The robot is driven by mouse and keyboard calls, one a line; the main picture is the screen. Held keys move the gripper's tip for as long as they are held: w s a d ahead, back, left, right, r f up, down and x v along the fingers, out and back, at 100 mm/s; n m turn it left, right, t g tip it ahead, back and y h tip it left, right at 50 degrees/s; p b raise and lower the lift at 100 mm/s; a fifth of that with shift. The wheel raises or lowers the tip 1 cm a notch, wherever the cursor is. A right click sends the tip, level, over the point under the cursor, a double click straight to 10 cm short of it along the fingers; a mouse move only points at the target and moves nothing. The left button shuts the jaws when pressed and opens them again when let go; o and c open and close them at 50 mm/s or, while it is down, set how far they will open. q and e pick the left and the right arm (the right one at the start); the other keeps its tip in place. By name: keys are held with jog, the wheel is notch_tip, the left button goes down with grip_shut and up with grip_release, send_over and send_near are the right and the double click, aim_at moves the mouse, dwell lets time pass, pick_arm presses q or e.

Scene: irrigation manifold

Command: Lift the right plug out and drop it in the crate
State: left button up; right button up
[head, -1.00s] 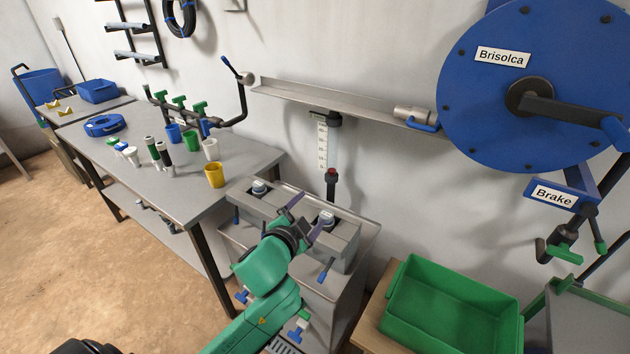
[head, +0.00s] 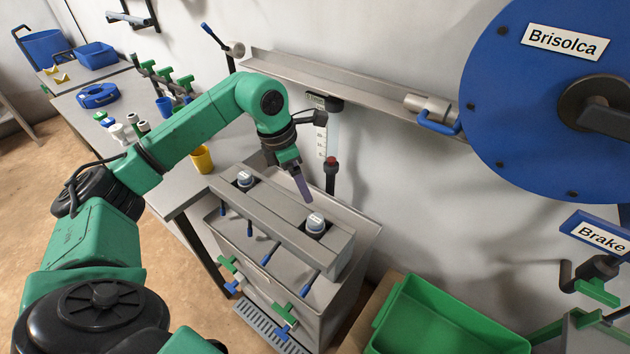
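The right plug (head: 316,221), a pale grey cap with a darker base, sits in the right opening of the grey manifold box (head: 283,228). The left plug (head: 245,178) sits in the left opening. My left gripper (head: 305,196) points down just above and behind the right plug, with a visible gap. Its purple fingers show edge-on and overlap, so their opening is unclear; nothing shows held between them. The green crate (head: 440,325) stands at the lower right, partly cut off by the frame; the part of its inside that shows is empty. My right gripper is out of view.
Blue-handled levers (head: 308,285) and green-handled valves (head: 284,318) stick out from the box front. A gauge tube with a red part (head: 331,163) stands behind the box. A yellow cup (head: 202,160) is on the bench at left. The blue reel (head: 540,100) fills the upper right.

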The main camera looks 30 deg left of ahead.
pick_arm(q)
notch_tip(320, 180, down, 2)
jog(key=s+d, duration=0.1)
jog(key=s, duration=0.1)
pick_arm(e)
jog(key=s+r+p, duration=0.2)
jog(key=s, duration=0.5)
pick_arm(q)
send_over(316, 219)
jog(key=s+a, duration=0.1)
notch_tip(316, 219, down, 7)
jog(key=shift+r, duration=0.1)
jog(key=p+x, duration=0.1)
jog(key=x, duration=0.2)
jog(key=shift+w, duration=0.1)
jog(key=shift+f, duration=0.45)
grip_shut()
jog(key=c, duration=1.1)
grip_release()
grip_shut()
jog(key=shift+r+p, duration=0.3)
jog(key=shift+r, duration=0.15)
jog(key=shift+r+p, duration=1.5)
jog(key=shift+r, duration=1.1)
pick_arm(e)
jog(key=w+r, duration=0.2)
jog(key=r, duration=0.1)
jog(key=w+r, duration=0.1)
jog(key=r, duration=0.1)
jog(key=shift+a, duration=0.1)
